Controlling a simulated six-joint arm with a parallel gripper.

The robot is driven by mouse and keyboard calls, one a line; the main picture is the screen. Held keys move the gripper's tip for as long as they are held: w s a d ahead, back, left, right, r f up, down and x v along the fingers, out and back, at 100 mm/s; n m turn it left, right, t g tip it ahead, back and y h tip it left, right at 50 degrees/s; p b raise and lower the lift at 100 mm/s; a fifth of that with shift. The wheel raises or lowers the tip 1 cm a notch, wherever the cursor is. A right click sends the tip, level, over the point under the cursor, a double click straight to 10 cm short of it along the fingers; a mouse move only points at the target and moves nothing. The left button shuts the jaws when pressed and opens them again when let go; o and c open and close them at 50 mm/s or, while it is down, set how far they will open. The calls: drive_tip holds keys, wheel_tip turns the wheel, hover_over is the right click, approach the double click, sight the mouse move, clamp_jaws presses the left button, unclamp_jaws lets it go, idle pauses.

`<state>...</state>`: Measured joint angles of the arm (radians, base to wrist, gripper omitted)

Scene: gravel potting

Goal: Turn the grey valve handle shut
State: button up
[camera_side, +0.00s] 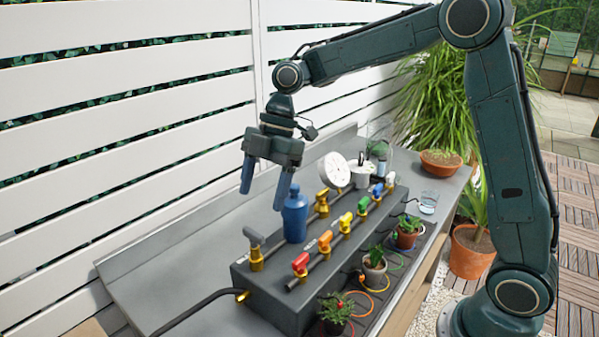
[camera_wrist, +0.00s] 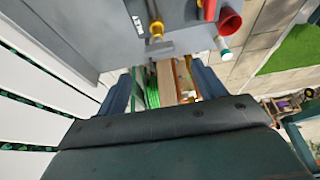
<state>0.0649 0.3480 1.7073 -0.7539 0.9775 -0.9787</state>
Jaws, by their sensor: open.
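The grey valve handle (camera_side: 254,237) is a short bar on a brass valve body (camera_side: 256,258) at the left end of the dark grey box (camera_side: 312,305). In the wrist view, a grey bar by a brass fitting, apparently the same handle (camera_wrist: 152,48), lies across the picture beyond the fingertips. My gripper (camera_side: 263,199) is open and empty, with its blue fingers pointing down. It hangs above the box, higher than the handle and apart from it. The two fingers also show in the wrist view (camera_wrist: 161,85), with a clear gap between them.
Red (camera_side: 300,262), orange (camera_side: 325,240), yellow and green handles line the box's front. A white dial gauge (camera_side: 335,170) rises behind. Potted plants stand along the front. A slatted white fence runs behind the bench.

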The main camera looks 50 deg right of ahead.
sight(253, 231)
drive_tip(key=x, duration=0.7)
drive_tip(key=shift+f, duration=0.2)
drive_tip(key=c, duration=1)
